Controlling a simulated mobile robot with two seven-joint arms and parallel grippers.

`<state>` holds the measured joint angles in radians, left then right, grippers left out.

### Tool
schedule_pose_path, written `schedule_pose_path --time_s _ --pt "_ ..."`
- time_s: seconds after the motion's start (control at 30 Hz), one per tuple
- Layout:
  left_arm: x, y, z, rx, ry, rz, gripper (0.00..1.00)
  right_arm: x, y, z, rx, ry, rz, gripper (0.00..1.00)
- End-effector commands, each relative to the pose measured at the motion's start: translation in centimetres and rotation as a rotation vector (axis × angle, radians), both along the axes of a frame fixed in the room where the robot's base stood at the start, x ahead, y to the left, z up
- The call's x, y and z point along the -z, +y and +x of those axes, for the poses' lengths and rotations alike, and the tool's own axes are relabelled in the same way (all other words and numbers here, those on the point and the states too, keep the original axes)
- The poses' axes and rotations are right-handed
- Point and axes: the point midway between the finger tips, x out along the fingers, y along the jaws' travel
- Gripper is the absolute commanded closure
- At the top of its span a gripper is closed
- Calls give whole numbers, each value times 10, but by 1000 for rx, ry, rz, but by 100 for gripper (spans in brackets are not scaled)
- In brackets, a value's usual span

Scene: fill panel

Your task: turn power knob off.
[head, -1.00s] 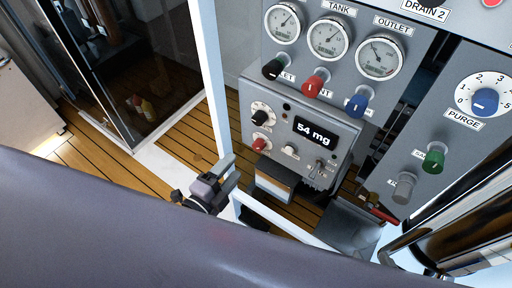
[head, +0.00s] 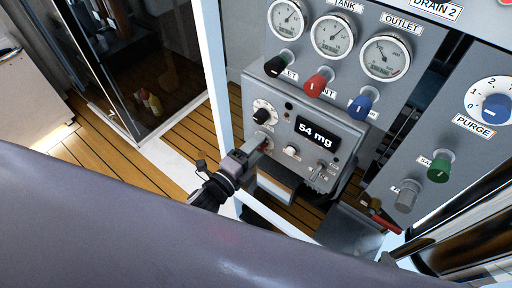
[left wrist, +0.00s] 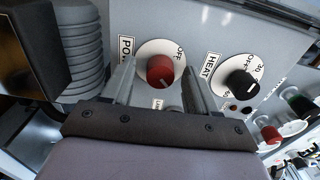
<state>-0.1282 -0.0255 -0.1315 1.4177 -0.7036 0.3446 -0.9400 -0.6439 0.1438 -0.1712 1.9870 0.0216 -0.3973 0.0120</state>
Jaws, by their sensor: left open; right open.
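The red power knob (left wrist: 160,70) sits on a white dial in the left wrist view, beside a POWER label. Its white mark points down, away from the OFF print at the dial's upper right. My left gripper (left wrist: 159,82) is open, one finger to each side of the knob. I cannot tell whether the fingers touch it. In the head view my left gripper (head: 255,148) is at the lower left of the control box (head: 308,110) and hides most of the red knob. My right gripper is not in view.
The black heat knob (left wrist: 240,84) is close to the right finger, and a small switch (head: 291,150) sits right of the gripper in the head view. A display (head: 317,134) reads 54 mg. Black, red and blue valve knobs are above. A white post (head: 217,80) stands left.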

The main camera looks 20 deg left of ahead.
Motion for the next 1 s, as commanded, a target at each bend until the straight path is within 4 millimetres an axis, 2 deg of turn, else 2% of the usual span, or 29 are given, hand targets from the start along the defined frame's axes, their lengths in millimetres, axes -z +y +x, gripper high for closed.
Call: schedule_pose_path --time_s 0.3,0.33,0.5,0.77,1.0 --pt "0 -2 3 0 0 0 42 0 0 0 3 1 3 43" --pt "0 -2 3 0 0 0 45 0 0 0 3 1 3 43" --pt "0 -1 3 0 0 0 98 0 0 0 3 1 3 43" --pt "0 -1 3 0 5 -15 98 -1 0 0 3 -1 1 43" --pt "-1 -2 3 1 39 -106 98 -5 -2 1 1 -4 -3 43"
